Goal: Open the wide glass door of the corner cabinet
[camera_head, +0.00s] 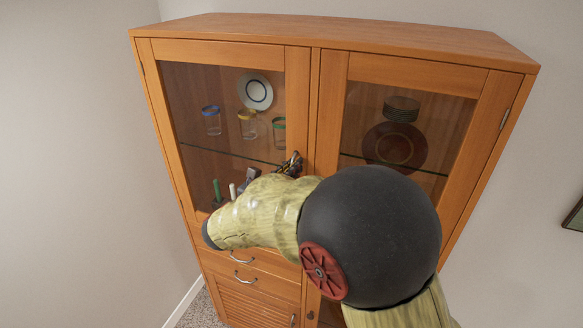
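The wooden corner cabinet (420,38) fills the middle of the view, with two glass doors side by side. The left glass door (225,50) and the right glass door (415,72) both look closed. Which one counts as wide is not clear from this angle. My gripper (292,164) is at the left door's inner frame, near the seam between the doors. Only its dark tip shows above my arm. I cannot tell whether it touches the door or holds a handle. My arm hides the lower middle of both doors, and no glass-door handle shows clearly.
Behind the glass are cups (247,124), a white plate (256,92), stacked plates (402,109) and a dark red plate (394,146). Drawers with metal handles (245,279) sit below. Plain walls flank the cabinet. A speckled floor strip (203,309) shows at lower left.

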